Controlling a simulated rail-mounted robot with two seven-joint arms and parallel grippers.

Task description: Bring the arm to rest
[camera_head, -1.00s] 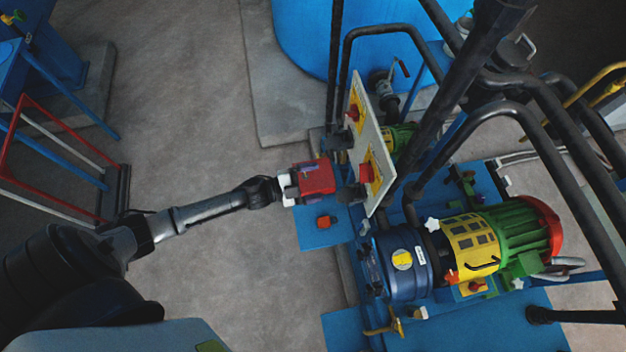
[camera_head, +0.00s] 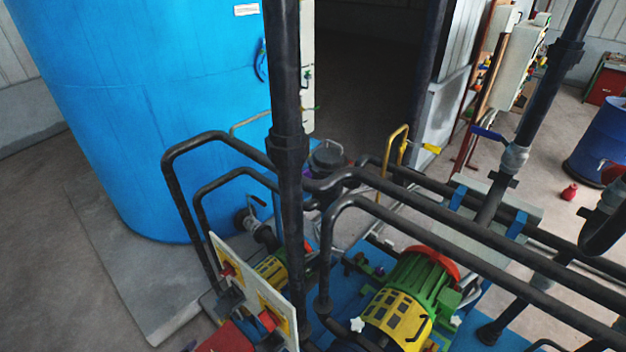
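At the bottom edge, a red block (camera_head: 226,338) shows beside the control panel; it looks like the red end part of my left arm. The rest of that arm is below the picture. I cannot tell whether the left gripper is open or shut, or whether it touches the panel. The pale control panel (camera_head: 252,292) has yellow plates and red switches. My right arm and gripper are not in view.
A large blue tank (camera_head: 150,110) stands at the left. Black pipes (camera_head: 450,230) cross the middle and right above a green and yellow motor (camera_head: 415,290). A blue barrel (camera_head: 600,140) stands at the far right. Bare floor lies at the lower left.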

